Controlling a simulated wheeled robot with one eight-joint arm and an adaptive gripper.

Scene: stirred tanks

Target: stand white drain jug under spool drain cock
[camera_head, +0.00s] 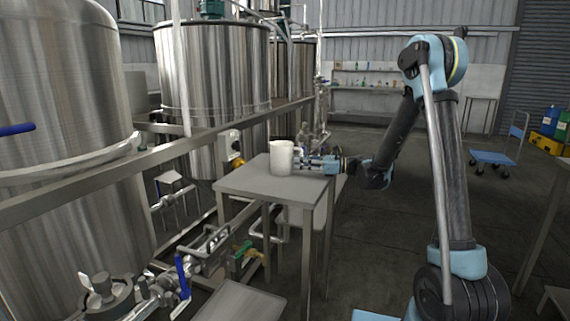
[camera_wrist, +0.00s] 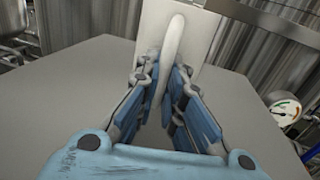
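The white drain jug (camera_head: 282,158) stands upright on a small grey metal table (camera_head: 250,187) between the tanks and my arm. My gripper (camera_head: 304,163) reaches it from the right, at the handle side. In the wrist view, the jug's handle (camera_wrist: 173,45) runs between the two fingers of my gripper (camera_wrist: 165,77), which are close together and look shut on it. The jug body (camera_wrist: 205,35) is just beyond. Pipework with a blue-handled valve (camera_head: 183,276) and a green-handled valve (camera_head: 243,250) lies low at the left; I cannot tell which part is the spool drain cock.
Large steel tanks (camera_head: 215,85) stand at the left and behind, with a metal rail (camera_head: 90,165) along them. A second low table top (camera_head: 240,302) is at the front. A round gauge (camera_wrist: 285,108) is right in the wrist view. A blue cart (camera_head: 492,158) stands on open floor at right.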

